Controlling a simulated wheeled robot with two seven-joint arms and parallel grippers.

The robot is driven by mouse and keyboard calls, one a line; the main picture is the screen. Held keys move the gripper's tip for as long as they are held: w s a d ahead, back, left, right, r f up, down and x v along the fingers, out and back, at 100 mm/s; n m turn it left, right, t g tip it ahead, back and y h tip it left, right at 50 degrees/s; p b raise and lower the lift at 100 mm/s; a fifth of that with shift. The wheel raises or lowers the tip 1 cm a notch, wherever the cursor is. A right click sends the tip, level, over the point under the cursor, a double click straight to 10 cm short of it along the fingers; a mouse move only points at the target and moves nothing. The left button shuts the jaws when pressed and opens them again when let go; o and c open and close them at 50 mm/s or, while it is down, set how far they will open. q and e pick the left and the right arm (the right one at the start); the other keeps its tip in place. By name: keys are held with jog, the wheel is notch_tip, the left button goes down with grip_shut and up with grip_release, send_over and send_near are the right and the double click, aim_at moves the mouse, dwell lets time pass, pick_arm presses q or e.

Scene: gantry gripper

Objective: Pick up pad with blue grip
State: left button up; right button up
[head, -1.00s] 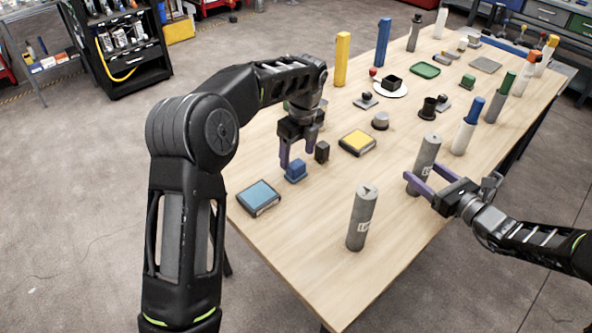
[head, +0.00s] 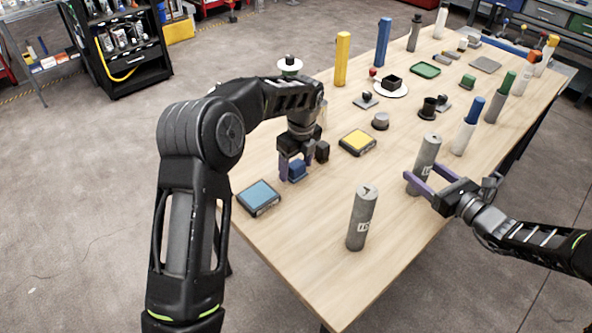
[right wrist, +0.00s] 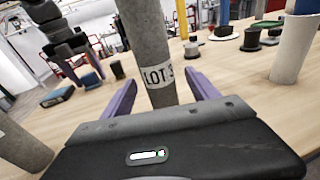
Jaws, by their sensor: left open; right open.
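The pad with the blue grip (head: 297,170) sits on the wooden table (head: 300,270), left of the middle. It is a small blue block on a thin base, partly hidden by my fingers. My left gripper (head: 294,174) points down over it with open purple fingers, one on each side of the blue grip as far as I can see. Contact cannot be told. My right gripper (head: 418,184) is open around a grey cylinder (head: 425,160). The right wrist view shows this cylinder (right wrist: 148,45) between the purple fingers, with a "LOT 3" label.
A black block (head: 322,152) stands close beside the left gripper. A blue-topped box (head: 259,197) lies to the front left, and a yellow-topped box (head: 357,143) behind right. Another grey cylinder (head: 362,218) stands near the front. Several coloured posts stand farther back.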

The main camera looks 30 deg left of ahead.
aim_at(296, 163)
pick_arm(q)
jog(key=shift+c, duration=0.4)
grip_shut()
dwell(0.4)
notch_tip(296, 163, up, 10)
dwell(0.4)
dwell(0.7)
